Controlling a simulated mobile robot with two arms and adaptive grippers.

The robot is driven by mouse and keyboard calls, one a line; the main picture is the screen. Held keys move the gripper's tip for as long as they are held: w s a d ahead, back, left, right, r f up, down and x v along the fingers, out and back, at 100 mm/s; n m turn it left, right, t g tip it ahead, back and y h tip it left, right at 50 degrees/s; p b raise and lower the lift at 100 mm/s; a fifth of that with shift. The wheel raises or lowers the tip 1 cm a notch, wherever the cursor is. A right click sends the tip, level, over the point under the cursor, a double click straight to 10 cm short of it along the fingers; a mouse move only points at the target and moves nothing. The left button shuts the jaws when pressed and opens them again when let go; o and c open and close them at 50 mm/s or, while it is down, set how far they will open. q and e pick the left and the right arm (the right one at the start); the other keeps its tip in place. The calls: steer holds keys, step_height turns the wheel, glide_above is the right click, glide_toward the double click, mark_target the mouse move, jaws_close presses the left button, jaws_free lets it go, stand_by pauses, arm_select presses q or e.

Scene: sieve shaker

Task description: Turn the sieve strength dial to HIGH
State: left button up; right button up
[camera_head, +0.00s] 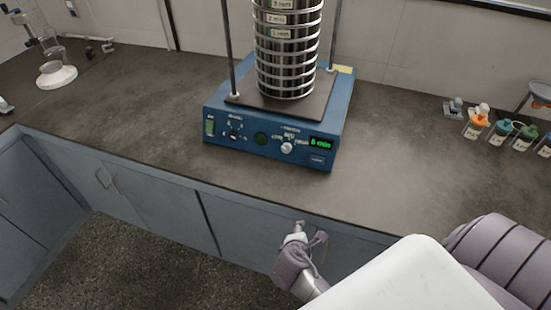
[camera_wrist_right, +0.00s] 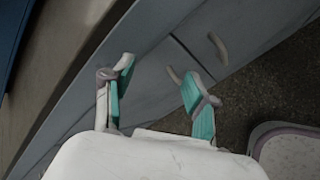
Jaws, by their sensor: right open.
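The blue sieve shaker (camera_head: 262,150) stands on the dark counter with a stack of metal sieves (camera_head: 288,52) on top. Its front panel has a small dark dial (camera_head: 234,136) on the left, and a larger light knob (camera_head: 287,148) nearer the green-lit display (camera_head: 321,143). The panel lettering is too small to tell which one is the strength dial or its setting. My right gripper (camera_head: 309,235) is open and empty, low in front of the counter's edge, below and apart from the panel. Its spread teal-padded fingers show in the right wrist view (camera_wrist_right: 149,74). My left gripper is out of view.
The counter's front edge (camera_head: 222,187) and grey cabinets with handles (camera_head: 107,180) lie near my right gripper. Several small bottles (camera_head: 476,122) stand at the right of the counter. Glassware on a white base (camera_head: 57,75) stands at the far left. The counter before the shaker is clear.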

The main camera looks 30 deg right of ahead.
steer(key=w+r+n+h, duration=0.1)
steer(key=r, duration=0.1)
steer(key=w+r+n+t+h, duration=0.1)
steer(key=w+r+n, duration=0.1)
steer(key=r, duration=0.1)
steer(key=w+d+r+n+t+h, duration=0.1)
steer(key=r+n, duration=0.1)
steer(key=r, duration=0.1)
steer(key=shift+w+r+h, duration=0.1)
steer(key=shift+w+h, duration=0.2)
steer(key=shift+w, duration=0.05)
steer(key=n+t+h, duration=0.1)
steer(key=n+t, duration=0.4)
steer(key=n, duration=0.6)
glide_toward(286, 150)
steer(key=v, duration=0.4)
steer(key=shift+s+a, duration=0.1)
steer(key=shift+a, duration=0.1)
steer(key=shift+w+d, duration=0.15)
steer(key=shift+w, duration=0.1)
steer(key=p+x, duration=0.1)
steer(key=x, duration=1.2)
steer(key=shift+d, duration=0.2)
jaws_close()
